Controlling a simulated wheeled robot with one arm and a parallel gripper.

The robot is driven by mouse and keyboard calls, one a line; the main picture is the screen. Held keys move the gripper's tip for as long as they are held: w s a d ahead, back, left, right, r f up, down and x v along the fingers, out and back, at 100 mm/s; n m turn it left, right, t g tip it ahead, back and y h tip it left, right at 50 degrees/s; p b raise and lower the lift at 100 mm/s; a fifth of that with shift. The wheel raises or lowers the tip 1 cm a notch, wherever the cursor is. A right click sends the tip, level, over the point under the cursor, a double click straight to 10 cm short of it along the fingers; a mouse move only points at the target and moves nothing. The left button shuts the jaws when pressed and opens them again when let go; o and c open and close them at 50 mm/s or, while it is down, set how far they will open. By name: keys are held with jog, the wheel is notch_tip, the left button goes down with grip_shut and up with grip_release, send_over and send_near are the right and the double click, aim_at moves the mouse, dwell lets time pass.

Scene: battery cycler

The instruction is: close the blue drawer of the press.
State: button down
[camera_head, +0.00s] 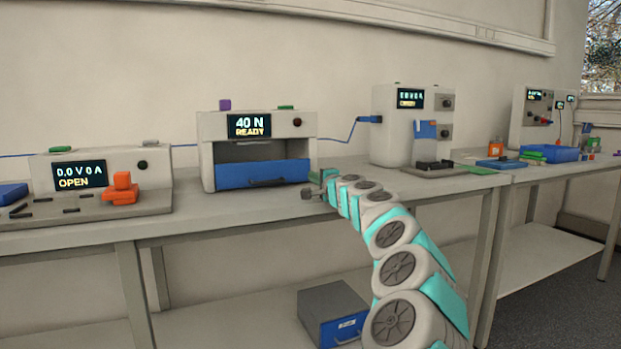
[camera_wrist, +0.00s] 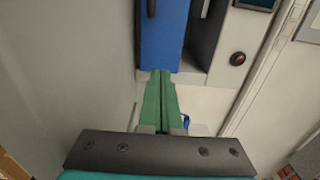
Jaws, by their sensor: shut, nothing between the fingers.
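The press (camera_head: 211,140) is a pale box with a display reading 40 N READY, standing on the bench. Its blue drawer (camera_head: 233,178) fills the lower part of the front opening and has a dark handle (camera_head: 266,183). The drawer front looks close to the housing; I cannot tell whether a small gap is left. My gripper (camera_head: 322,177) is at the press's front right corner. In the wrist view, my gripper (camera_wrist: 161,74) has its green fingers together and empty, with the tips at the end of the blue drawer (camera_wrist: 164,40). I cannot tell whether they touch it.
A cell tester with an orange clamp (camera_head: 122,190) stands left of the press. A taller pale instrument (camera_head: 388,140) stands to the right, with a black holder (camera_head: 434,166) before it. A grey box (camera_head: 334,306) sits below the bench. The bench before the press is clear.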

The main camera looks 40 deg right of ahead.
jog(key=shift+b+v, duration=0.4)
jog(key=shift+v, duration=3.35)
